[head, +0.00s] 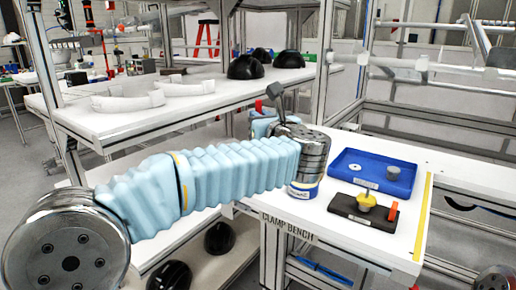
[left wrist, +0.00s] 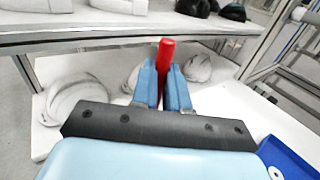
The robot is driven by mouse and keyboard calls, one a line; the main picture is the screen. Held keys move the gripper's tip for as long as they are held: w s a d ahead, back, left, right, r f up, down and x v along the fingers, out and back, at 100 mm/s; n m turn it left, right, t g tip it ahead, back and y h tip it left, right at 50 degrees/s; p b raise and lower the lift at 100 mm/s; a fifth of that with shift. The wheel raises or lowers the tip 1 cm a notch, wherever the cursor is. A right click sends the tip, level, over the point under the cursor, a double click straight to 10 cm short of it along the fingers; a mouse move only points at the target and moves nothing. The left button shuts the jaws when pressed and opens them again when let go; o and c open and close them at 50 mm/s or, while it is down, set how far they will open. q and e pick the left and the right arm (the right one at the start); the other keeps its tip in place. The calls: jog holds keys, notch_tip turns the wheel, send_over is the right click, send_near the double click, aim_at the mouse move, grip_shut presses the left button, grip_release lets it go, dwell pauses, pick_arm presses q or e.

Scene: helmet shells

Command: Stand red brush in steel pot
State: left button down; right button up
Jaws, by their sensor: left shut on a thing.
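My left gripper (left wrist: 163,86) is shut on the red brush (left wrist: 166,55). In the left wrist view the red shaft stands up between the two blue fingers; the rest of the brush is hidden. In the head view my left arm reaches across to the clamp bench, and a small red bit of the brush (head: 258,103) shows beyond the wrist. Most of the left gripper is hidden there behind the wrist. I cannot make out the steel pot in either view; my arm covers part of the bench. My right gripper is not in view.
On the bench, a blue tray (head: 346,160) holds a white washer (head: 354,167) and a grey cylinder (head: 393,172). In front is a black fixture (head: 350,210) with a yellow knob (head: 367,199). White helmet shells (left wrist: 77,97) sit beyond the gripper, below a shelf (left wrist: 110,40).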

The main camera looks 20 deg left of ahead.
pick_arm(q)
notch_tip(320, 180, down, 5)
jog(key=shift+f, duration=0.1)
dwell(0.3)
jog(key=shift+f, duration=0.15)
jog(key=c, duration=1.1)
grip_release()
jog(key=b+v, duration=0.2)
jog(key=v, duration=1)
jog(key=shift+b, duration=0.35)
